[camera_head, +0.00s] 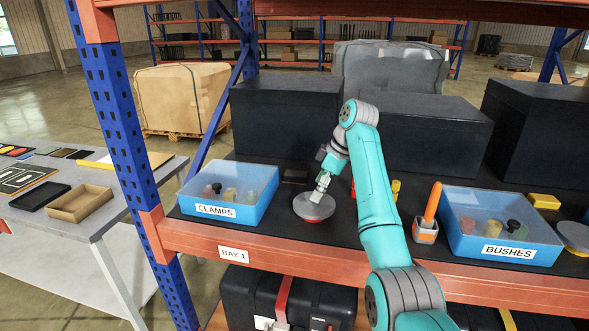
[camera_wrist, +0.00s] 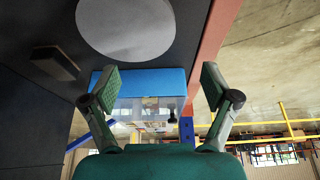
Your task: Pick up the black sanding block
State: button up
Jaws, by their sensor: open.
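A small dark block, which looks like the black sanding block (camera_head: 296,176), lies on the dark shelf surface between the CLAMPS bin and my arm. It also shows in the wrist view (camera_wrist: 54,64), at the upper left, outside the space between my fingers. My gripper (camera_head: 321,190) is to the right of the block and nearer the front, just above or beside a grey disc. In the wrist view its two green-padded fingers (camera_wrist: 158,82) are spread apart with nothing held between them.
The grey round disc (camera_head: 314,206) with a red underside sits close to my gripper. The blue CLAMPS bin (camera_head: 201,211) is on the left, the blue BUSHES bin (camera_head: 508,252) on the right. Large black boxes (camera_head: 288,118) stand behind. An orange-handled tool (camera_head: 432,205) stands right of my arm.

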aim_at(301, 178)
jog(key=i, duration=0.8)
jog(key=i+j, duration=0.1)
jog(key=j, duration=0.4)
